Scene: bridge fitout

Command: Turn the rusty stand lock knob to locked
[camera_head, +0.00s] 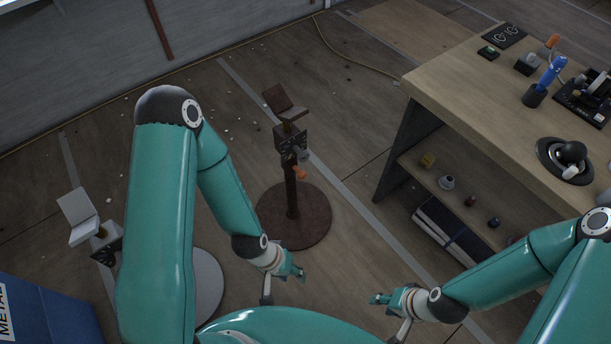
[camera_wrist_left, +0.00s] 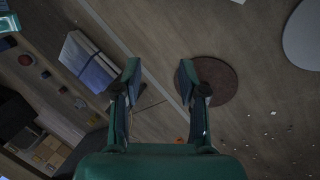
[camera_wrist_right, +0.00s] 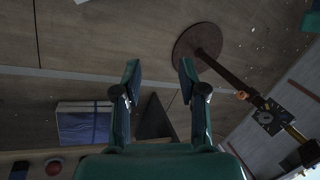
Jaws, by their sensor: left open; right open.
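The rusty stand (camera_head: 291,195) stands upright on a round brown base (camera_head: 310,232), with a tilted brown plate on top. A dark bracket (camera_head: 286,139) on its post carries a grey knob-like part (camera_head: 302,155) and an orange-tipped part (camera_head: 299,173); I cannot tell which is the lock knob or its setting. The right wrist view shows the post, bracket (camera_wrist_right: 268,117) and orange part (camera_wrist_right: 241,95). My left gripper (camera_head: 284,284) is open and empty, in front of the base. My right gripper (camera_head: 388,316) is open and empty, to the right of the stand.
A wooden workbench (camera_head: 455,85) with a lower shelf stands at right, holding several tools and small parts. Floor between stand and bench is clear.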

